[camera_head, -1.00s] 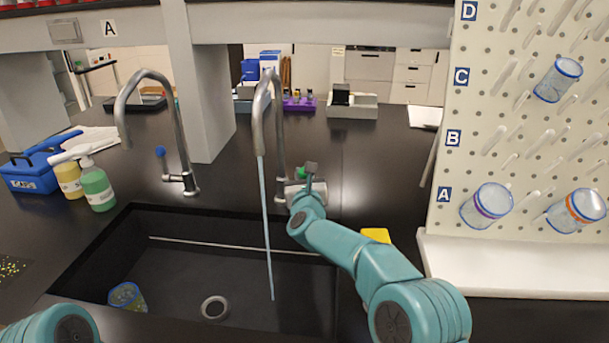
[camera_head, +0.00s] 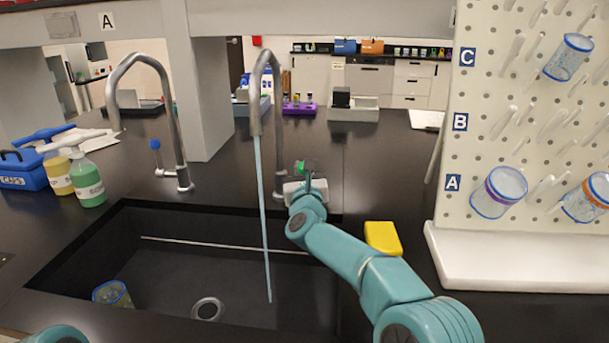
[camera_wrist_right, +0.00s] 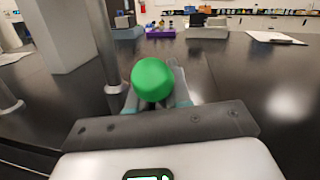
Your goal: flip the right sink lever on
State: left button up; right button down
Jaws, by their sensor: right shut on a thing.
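The right sink tap (camera_head: 278,92) is a grey gooseneck at the back of the dark sink. A thin blue stream of water (camera_head: 265,215) runs from its spout into the basin. Its lever has a green knob (camera_head: 299,167), partly hidden behind my right gripper (camera_head: 305,178). In the right wrist view the green knob (camera_wrist_right: 152,79) sits between the fingers of my right gripper (camera_wrist_right: 155,92), which is shut on it. The left tap (camera_head: 172,110) has a blue-knobbed lever (camera_head: 155,146) and shows no water. My left gripper is out of view.
The sink (camera_head: 80,235) holds a clear beaker (camera_head: 112,294) and a drain (camera_head: 207,309). A yellow sponge (camera_head: 382,238) lies beside my right arm. A pegboard (camera_head: 510,110) with beakers stands at the right. Soap bottles (camera_head: 87,182) and a blue caddy (camera_head: 22,170) are at the left.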

jog(key=c, duration=1.1)
grip_release()
jog(key=shift+s+a+r, duration=0.1)
jog(key=shift+a+r, duration=0.05)
jog(key=shift+r, duration=0.3)
jog(key=shift+o, duration=0.2)
jog(key=shift+f, duration=0.25)
jog(key=shift+s+f, duration=0.1)
jog(key=shift+s, duration=0.05)
jog(key=s+f+b, duration=0.1)
jog(key=s+b, duration=0.3)
jog(key=s, duration=1.2)
jog(key=shift+a+f+b, duration=0.2)
jog(key=shift+f+b, duration=0.1)
jog(key=shift+b, duration=0.1)
